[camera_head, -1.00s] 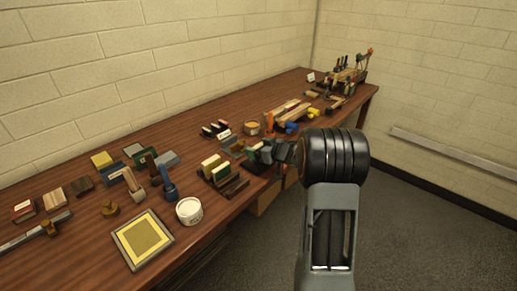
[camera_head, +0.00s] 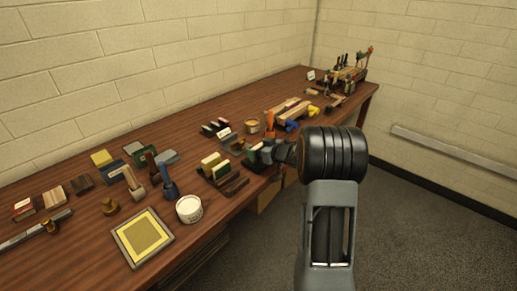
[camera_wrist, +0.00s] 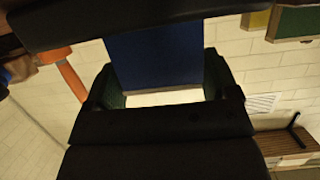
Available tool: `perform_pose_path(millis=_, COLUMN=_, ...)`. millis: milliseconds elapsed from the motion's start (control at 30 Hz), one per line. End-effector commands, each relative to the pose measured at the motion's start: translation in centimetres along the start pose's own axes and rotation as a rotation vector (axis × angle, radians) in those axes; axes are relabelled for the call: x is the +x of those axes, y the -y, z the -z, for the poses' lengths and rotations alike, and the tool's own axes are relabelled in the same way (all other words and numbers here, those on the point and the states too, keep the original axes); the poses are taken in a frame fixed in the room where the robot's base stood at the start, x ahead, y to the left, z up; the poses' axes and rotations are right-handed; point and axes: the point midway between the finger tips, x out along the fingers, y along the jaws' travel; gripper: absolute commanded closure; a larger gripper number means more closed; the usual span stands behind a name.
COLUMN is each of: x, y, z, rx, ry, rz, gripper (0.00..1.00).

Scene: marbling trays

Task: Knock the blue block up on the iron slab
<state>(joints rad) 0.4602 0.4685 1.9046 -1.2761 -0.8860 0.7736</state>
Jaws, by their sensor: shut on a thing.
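The blue block (camera_wrist: 155,55) fills the space between the two green-padded fingers of my gripper (camera_wrist: 162,82) in the wrist view. My gripper is shut on it. In the head view my gripper (camera_head: 255,155) is low over the right-middle of the table, near its front edge, and the block is mostly hidden there. A dark flat slab (camera_head: 233,142) lies just behind my gripper, partly covered; I cannot tell whether it is the iron slab. Whether the block touches anything below is hidden.
Upright blocks in a dark rack (camera_head: 222,174) stand just left of my gripper. An orange upright piece (camera_head: 270,124) and a round tub (camera_head: 252,125) stand behind. A white tub (camera_head: 189,209) and a yellow framed tray (camera_head: 142,238) are front left. Open wood (camera_head: 200,100) runs along the wall.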

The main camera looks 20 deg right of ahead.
Motion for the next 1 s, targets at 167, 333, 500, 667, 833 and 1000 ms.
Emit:
perform_pose_path(millis=167, x=-0.5, y=0.0, z=1.5, rx=-0.001, ry=-0.001, rz=0.000, gripper=0.48)
perform_pose_path(millis=333, x=-0.9, y=0.0, z=2.9, rx=-0.001, ry=-0.002, rz=0.000, gripper=0.48)
perform_pose_path(millis=500, x=-1.3, y=0.0, z=4.2, rx=-0.001, ry=-0.002, rz=0.000, gripper=0.48)
perform_pose_path(millis=667, x=-1.4, y=0.0, z=4.7, rx=-0.001, ry=-0.002, rz=0.000, gripper=0.48)
perform_pose_path(millis=833, x=-1.4, y=0.0, z=4.6, rx=-0.002, ry=-0.002, rz=0.000, gripper=0.48)
perform_pose_path(millis=1000, x=-1.4, y=0.0, z=4.6, rx=-0.002, ry=-0.003, rz=0.000, gripper=0.48)
